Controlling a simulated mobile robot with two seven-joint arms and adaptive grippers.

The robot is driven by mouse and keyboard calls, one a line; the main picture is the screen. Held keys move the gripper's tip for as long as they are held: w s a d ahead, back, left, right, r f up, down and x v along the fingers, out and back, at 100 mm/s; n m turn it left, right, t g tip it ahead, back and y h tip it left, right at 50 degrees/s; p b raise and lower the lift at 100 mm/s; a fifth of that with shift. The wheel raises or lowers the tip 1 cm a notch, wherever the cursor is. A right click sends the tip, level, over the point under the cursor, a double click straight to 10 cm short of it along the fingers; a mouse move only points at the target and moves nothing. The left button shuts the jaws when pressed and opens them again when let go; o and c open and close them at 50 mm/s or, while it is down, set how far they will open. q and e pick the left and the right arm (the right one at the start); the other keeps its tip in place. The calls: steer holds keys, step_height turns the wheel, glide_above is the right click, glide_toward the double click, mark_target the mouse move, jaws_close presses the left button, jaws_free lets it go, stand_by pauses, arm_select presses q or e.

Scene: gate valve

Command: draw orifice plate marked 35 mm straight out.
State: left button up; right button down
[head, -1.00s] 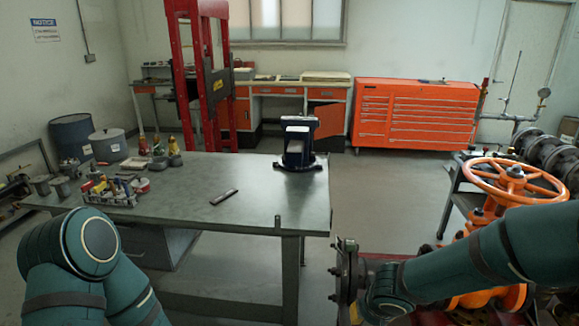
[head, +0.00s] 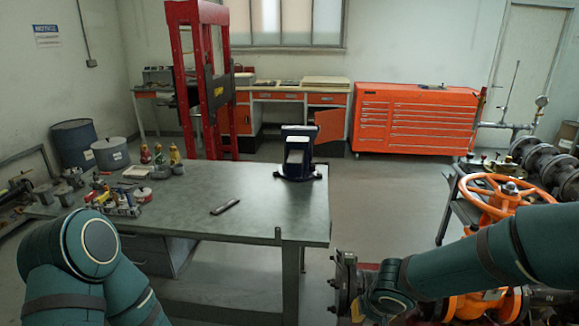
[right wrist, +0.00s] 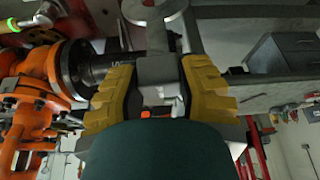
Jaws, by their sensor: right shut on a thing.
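My right gripper (right wrist: 157,85) shows its two yellow fingers in the right wrist view, shut on a grey metal tab (right wrist: 157,68). A flat grey disc (right wrist: 155,8) with a rounded edge lies beyond the tab, cut off by the top of the picture. I take tab and disc as the orifice plate; no 35 mm marking is readable. A dark flange (right wrist: 75,70) stands to the left of the fingers.
The orange gate valve's handwheel (head: 508,192) stands at the right, close behind my right arm. A grey-green worktable (head: 265,215) carries a dark blue vise (head: 298,158), a small dark bar (head: 225,207) and several containers. Open floor lies beyond its right edge.

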steer(key=shift+r+p, duration=1.35)
steer(key=shift+r, duration=0.65)
steer(key=shift+r+p, duration=1.9)
steer(key=shift+r, duration=0.7)
steer(key=shift+f, duration=0.15)
